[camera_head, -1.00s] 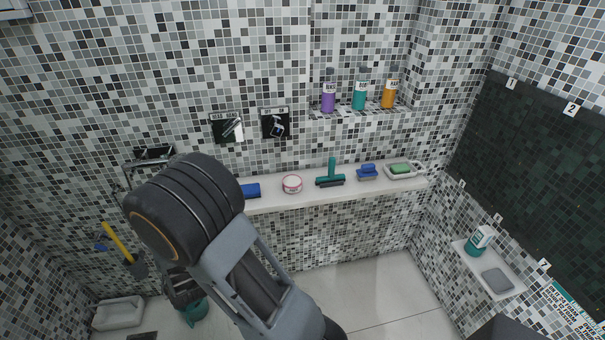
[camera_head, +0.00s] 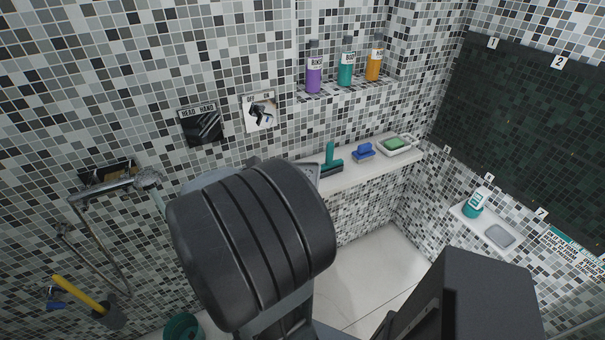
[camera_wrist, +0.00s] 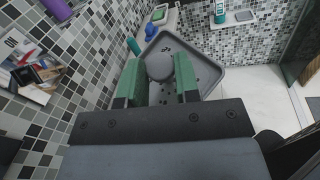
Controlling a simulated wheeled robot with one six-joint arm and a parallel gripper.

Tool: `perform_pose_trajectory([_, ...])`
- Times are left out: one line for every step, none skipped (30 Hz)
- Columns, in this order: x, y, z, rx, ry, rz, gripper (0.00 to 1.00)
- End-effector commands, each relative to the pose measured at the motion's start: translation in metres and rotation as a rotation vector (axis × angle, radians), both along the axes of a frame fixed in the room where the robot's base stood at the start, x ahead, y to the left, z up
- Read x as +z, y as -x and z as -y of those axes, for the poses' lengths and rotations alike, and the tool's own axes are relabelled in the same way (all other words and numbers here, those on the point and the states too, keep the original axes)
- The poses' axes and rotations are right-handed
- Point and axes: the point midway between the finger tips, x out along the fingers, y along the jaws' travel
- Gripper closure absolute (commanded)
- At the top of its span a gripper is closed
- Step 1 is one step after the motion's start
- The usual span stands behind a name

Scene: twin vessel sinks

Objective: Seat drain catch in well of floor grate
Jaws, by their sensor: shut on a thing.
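The drain catch (camera_wrist: 207,78) looks like a square grey tray with a raised rim, small dark holes and a round grey knob. My gripper (camera_wrist: 160,78), with green fingers, is shut on this knob in the wrist view. The catch hangs in front of the fingers, near the ledge. In the head view, only a grey edge of the catch (camera_head: 311,170) shows beside my dark arm, and my fingers are hidden behind it. I cannot make out the floor grate or its well in either current view.
A wall ledge (camera_head: 370,168) holds a teal squeegee (camera_head: 331,160), a blue brush (camera_head: 363,153) and a soap dish (camera_head: 408,149). Bottles (camera_head: 345,65) stand above. A shower head (camera_head: 146,179) and yellow-handled tool (camera_head: 80,294) are at left. A teal bucket (camera_head: 183,328) is below. Bare floor (camera_head: 365,275) shows at right.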

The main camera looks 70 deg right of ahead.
Motion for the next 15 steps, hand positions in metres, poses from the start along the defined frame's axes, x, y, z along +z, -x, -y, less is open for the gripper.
perform_pose_trajectory([-0.003,0.004,0.002,-0.026,0.000,-0.002,1.00])
perform_pose_trajectory([-0.005,0.004,0.003,-0.038,-0.002,-0.003,1.00])
perform_pose_trajectory([-0.007,0.002,0.006,-0.050,-0.003,-0.004,1.00])
perform_pose_trajectory([-0.009,-0.001,0.008,-0.054,-0.002,-0.003,1.00])
perform_pose_trajectory([-0.012,-0.005,0.011,-0.057,-0.002,-0.005,1.00])
perform_pose_trajectory([-0.016,-0.012,0.016,-0.058,-0.003,-0.005,1.00])
perform_pose_trajectory([-0.019,-0.018,0.020,-0.058,-0.003,-0.005,1.00])
perform_pose_trajectory([-0.023,-0.024,0.024,-0.058,-0.003,-0.005,1.00])
perform_pose_trajectory([-0.027,-0.032,0.030,-0.057,-0.002,-0.005,1.00])
perform_pose_trajectory([-0.030,-0.038,0.034,-0.057,-0.002,-0.004,1.00])
perform_pose_trajectory([-0.034,-0.044,0.038,-0.057,-0.002,-0.004,1.00])
perform_pose_trajectory([-0.037,-0.052,0.044,-0.057,-0.001,-0.004,1.00])
perform_pose_trajectory([-0.041,-0.058,0.048,-0.057,-0.001,-0.004,1.00])
perform_pose_trajectory([-0.044,-0.063,0.052,-0.057,-0.001,-0.004,1.00])
perform_pose_trajectory([-0.053,-0.068,0.055,-0.057,-0.002,-0.005,1.00])
